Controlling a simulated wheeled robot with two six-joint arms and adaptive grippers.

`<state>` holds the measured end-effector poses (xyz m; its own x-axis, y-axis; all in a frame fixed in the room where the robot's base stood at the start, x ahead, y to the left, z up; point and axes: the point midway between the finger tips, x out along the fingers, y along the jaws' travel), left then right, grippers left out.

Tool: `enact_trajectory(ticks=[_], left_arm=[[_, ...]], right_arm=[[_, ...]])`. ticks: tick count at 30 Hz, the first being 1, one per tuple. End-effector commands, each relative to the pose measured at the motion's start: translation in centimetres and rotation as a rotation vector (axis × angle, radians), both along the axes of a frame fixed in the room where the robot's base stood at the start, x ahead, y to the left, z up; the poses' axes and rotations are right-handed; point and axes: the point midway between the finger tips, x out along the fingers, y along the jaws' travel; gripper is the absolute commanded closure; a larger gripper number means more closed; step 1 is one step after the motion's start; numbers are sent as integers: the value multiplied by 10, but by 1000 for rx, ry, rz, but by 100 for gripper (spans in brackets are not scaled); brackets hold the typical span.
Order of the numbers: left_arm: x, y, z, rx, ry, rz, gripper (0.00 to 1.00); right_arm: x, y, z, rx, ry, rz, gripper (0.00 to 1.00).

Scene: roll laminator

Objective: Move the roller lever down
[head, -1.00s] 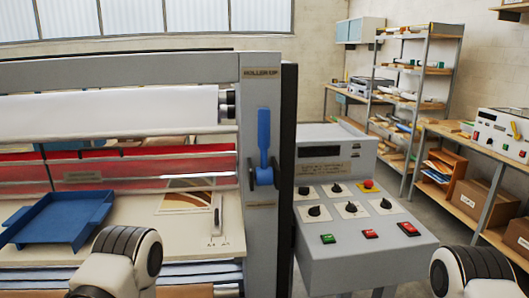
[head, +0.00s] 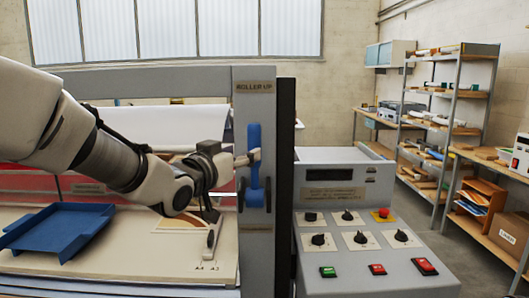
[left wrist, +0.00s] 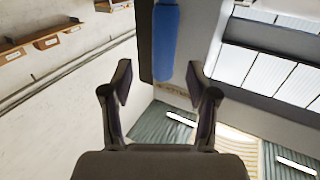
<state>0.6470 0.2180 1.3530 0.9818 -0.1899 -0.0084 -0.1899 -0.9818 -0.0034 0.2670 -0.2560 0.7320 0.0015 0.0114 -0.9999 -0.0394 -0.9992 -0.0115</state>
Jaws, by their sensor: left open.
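The blue roller lever (head: 254,150) points up on the grey side post of the laminator, below a label reading "ROLLER UP". My left gripper (head: 252,158) comes in from the left and is at the lever's handle. In the left wrist view the lever (left wrist: 165,45) lies ahead of the open fingers of my left gripper (left wrist: 159,85), roughly in line with the gap between them. I cannot tell whether a finger touches it. My right gripper is not in view.
A control panel (head: 365,262) with knobs and red and green switches stands right of the post. A blue tray (head: 60,232) lies on the laminator's bed at left. Shelves (head: 440,105) and a side bench stand farther back at right.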

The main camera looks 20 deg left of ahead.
Motion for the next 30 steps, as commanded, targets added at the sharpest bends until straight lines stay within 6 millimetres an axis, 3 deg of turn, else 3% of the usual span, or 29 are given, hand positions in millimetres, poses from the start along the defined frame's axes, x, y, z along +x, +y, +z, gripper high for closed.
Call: enact_trajectory(ticks=[4,15,23,28,30], left_arm=[[10,-2,9,1,-10,1,41],[71,-14,8,0,-9,0,41],[74,-15,6,-1,-9,0,41],[74,-15,6,-1,-9,1,98],[74,-15,6,-1,-9,0,100]], right_arm=[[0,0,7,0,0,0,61],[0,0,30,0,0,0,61],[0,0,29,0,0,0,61],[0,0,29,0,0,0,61],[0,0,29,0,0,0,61]])
